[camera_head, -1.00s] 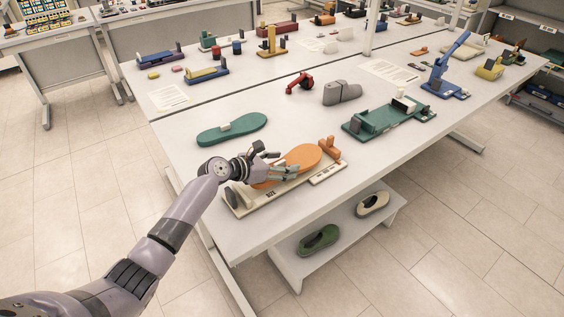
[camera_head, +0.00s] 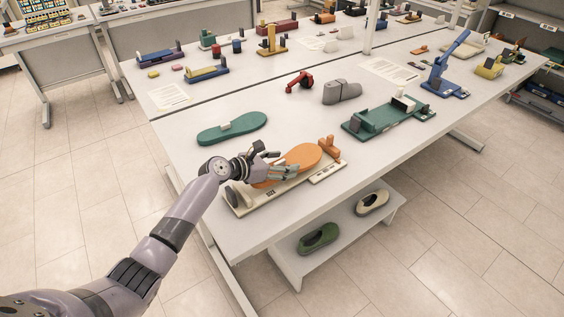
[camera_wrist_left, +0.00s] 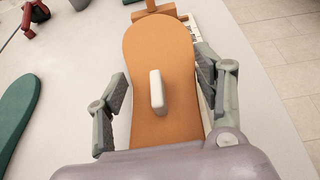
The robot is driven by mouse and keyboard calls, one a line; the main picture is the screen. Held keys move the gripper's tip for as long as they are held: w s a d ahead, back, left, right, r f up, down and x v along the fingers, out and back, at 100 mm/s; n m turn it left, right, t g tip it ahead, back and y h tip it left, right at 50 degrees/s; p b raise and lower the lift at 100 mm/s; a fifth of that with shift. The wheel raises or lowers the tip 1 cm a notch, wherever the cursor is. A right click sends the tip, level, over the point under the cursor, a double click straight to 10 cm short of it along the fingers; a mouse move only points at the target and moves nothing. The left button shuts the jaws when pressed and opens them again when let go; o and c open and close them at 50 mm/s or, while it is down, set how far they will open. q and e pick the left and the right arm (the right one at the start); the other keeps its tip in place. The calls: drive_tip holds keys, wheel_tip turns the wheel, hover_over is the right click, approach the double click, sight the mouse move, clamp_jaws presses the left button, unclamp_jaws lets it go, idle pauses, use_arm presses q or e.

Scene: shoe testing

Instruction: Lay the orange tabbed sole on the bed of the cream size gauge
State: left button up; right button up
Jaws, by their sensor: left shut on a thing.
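The orange tabbed sole (camera_head: 303,157) lies flat along the cream size gauge (camera_head: 262,202), over its bed. Whether it touches the bed all along is hidden. In the left wrist view the sole (camera_wrist_left: 160,50) runs away from me, with its pale upright tab (camera_wrist_left: 157,91) in the middle. My left gripper (camera_head: 285,165) is low over the near half of the sole. Its fingers (camera_wrist_left: 160,85) stand on either side of the sole and are shut on it, with the tab between them. Finger contact with the edges is hard to see. The right gripper is not in view.
The gauge has an orange stop (camera_head: 329,147) at its far end and a dark block (camera_head: 232,196) at its near end. A green sole (camera_head: 232,129) lies behind my gripper. A green fixture (camera_head: 385,120) stands to the right. The table's front edge is close to the gauge.

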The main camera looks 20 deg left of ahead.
sight(282, 161)
use_arm(q)
drive_tip(key=shift+r, duration=0.1)
idle(0.3)
drive_tip(key=shift+p, duration=0.4)
drive_tip(key=shift+f+b, duration=0.4)
drive_tip(key=shift+f, duration=0.3)
drive_tip(key=shift+f+b, duration=0.5)
drive_tip(key=shift+f, duration=0.45)
drive_tip(key=o, duration=1.3)
wheel_tip(282, 161, up, 10)
drive_tip(key=shift+r, duration=0.1)
